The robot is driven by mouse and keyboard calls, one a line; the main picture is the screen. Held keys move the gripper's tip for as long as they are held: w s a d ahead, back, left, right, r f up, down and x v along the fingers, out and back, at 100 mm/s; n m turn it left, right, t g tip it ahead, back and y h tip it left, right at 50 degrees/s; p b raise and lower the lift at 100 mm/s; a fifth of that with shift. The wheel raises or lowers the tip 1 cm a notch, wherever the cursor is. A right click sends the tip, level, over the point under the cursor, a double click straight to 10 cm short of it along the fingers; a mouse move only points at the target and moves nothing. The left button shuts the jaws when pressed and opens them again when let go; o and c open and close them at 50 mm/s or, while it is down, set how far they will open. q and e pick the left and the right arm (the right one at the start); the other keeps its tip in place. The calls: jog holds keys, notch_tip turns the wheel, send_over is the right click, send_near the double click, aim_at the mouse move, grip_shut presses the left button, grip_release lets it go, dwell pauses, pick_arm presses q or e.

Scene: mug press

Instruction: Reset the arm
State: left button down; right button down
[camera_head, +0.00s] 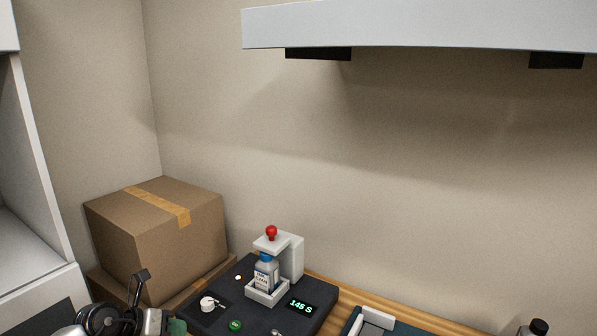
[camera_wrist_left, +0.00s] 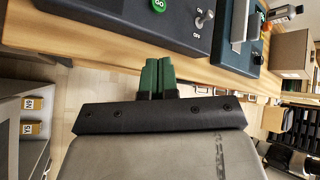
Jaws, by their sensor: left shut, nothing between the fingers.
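My left gripper (camera_head: 178,327) is at the bottom left of the head view, with green fingertips in front of the black machine base. In the left wrist view its two green fingers (camera_wrist_left: 157,77) are together with nothing between them, at the table's front edge. The black machine base (camera_head: 254,322) carries a white press (camera_head: 291,258) with a red knob (camera_head: 271,232). A white bottle with a blue cap (camera_head: 265,273) stands in the press's tray. A display (camera_head: 300,305) reads 145 S. My right gripper is not in view.
A taped cardboard box (camera_head: 170,240) stands at the back left. A second blue-black device (camera_head: 405,329) is at the right, and a black-capped bottle (camera_head: 538,327) is at the bottom right edge. A grey shelf (camera_head: 420,27) overhangs above. A green GO button (camera_wrist_left: 159,4) and ON/OFF switch (camera_wrist_left: 203,20) face the gripper.

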pick_arm(q)
jog(key=s+d+r+n+t+h, duration=0.35)
jog(key=d+r+n+t, duration=0.25)
jog(key=d+n+t, duration=0.4)
jog(key=s+a+f+n+g+y, duration=0.2)
jog(key=s+a+f+n+y, duration=0.15)
jog(key=s+n+y, duration=0.55)
jog(key=s+a+f+n+g+y, duration=0.25)
jog(key=s+f+n+y, duration=0.2)
jog(key=n, duration=0.75)
jog(key=s+d+f+n+g+h, duration=0.1)
jog(key=s+f+n+g, duration=0.2)
jog(key=s, duration=0.5)
jog(key=s+d+f+n+g+h, duration=0.1)
jog(key=s+d+f+g, duration=0.1)
jog(key=s+f+g, duration=0.45)
jog(key=s+f, duration=0.2)
jog(key=f, duration=2.1)
jog(key=s+a+f+g, duration=0.1)
jog(key=s+a+f, duration=0.2)
jog(key=s+f, duration=1.3)
jog(key=shift+s+a+m+g, duration=0.2)
jog(key=shift+m+g, duration=0.1)
jog(key=shift+m, duration=0.1)
